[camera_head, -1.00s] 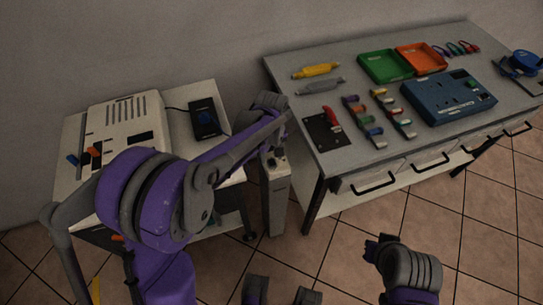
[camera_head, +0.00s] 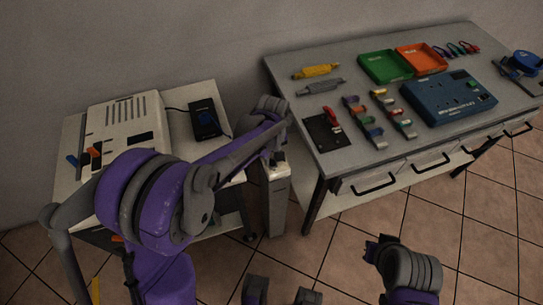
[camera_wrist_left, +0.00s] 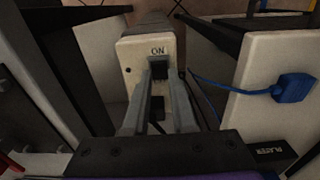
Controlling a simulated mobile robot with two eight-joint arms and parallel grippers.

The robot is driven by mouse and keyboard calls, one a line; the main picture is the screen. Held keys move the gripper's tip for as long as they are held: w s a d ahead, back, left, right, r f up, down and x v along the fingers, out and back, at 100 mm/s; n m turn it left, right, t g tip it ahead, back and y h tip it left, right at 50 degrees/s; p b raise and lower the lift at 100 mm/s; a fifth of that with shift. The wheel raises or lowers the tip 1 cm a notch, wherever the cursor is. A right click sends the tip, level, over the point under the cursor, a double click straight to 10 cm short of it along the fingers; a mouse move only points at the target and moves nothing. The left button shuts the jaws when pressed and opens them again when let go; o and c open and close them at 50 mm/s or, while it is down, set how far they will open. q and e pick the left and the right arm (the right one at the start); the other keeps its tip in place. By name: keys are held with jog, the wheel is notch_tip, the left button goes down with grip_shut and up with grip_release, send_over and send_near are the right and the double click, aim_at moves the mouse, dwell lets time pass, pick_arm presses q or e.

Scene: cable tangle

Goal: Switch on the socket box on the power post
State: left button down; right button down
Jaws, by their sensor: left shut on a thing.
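The power post (camera_head: 276,208) stands between the two tables, with the pale socket box on its top. In the left wrist view the socket box (camera_wrist_left: 131,52) faces me with an "ON" label and a black switch (camera_wrist_left: 158,68) below it. My left gripper (camera_wrist_left: 163,76) is at the box, its two fingertips shut on the switch and partly hiding it. A dark opening (camera_wrist_left: 157,108) shows lower down between the fingers. In the head view my left gripper (camera_head: 277,155) is over the post top. My right gripper (camera_head: 379,246) is above the floor, away from the post; its jaws are unclear.
The left table (camera_head: 68,145) holds a pale device (camera_head: 122,110) and a black box (camera_head: 204,119). The right table (camera_head: 330,163) holds tools, trays and a blue case (camera_head: 449,97). A blue plug (camera_wrist_left: 294,87) is right of the post.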

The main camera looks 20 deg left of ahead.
pick_arm(q)
jog(key=shift+s+d+f+t+y+b, duration=0.1)
jog(key=shift+s+d+t+y+b, duration=0.2)
jog(key=shift+t+y, duration=0.4)
jog(key=shift+s+t+y, duration=0.1)
jog(key=shift+t+y, duration=0.2)
jog(key=shift+t, duration=0.4)
jog(key=c, duration=0.7)
grip_release()
jog(key=p+v, duration=0.1)
jog(key=v, duration=1)
jog(key=shift+a, duration=0.15)
